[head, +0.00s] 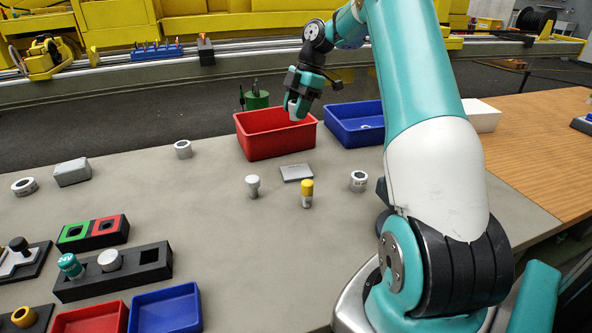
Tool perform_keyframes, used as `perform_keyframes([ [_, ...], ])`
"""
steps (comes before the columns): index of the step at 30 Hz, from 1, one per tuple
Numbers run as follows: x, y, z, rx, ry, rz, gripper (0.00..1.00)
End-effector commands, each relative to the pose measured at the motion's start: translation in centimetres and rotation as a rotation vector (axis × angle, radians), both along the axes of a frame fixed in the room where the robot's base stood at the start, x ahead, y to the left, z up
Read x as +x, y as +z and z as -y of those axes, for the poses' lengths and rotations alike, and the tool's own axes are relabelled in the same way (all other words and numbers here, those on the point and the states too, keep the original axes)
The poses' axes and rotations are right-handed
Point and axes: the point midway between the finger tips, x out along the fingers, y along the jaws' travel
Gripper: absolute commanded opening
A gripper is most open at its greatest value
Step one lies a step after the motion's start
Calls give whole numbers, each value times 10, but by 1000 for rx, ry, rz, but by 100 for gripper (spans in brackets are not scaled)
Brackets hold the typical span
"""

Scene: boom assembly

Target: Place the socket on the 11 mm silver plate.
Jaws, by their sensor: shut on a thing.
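My gripper (298,98) is shut on a small light-grey piece (293,112), which appears to be the socket. It holds the piece above or in front of the back right part of the red bin (262,146); the exact height cannot be told. The fingers hide part of the piece. A flat silver plate (296,173) lies on the grey table, in front of the red bin and apart from the gripper. No size marking on the plate can be read.
A blue bin (355,132) is beside the red one. Black holders (110,285) and trays fill the front left.

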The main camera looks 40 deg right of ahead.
Motion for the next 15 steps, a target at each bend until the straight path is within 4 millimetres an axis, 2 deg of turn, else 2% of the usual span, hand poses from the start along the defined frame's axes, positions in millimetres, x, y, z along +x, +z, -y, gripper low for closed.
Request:
perform_keyframes([
  [1,0,-20,-1,5,0,-5,13],
  [9,0,-91,-2,3,-2,-6,13],
  [15,0,-122,-1,1,-2,-2,13],
])
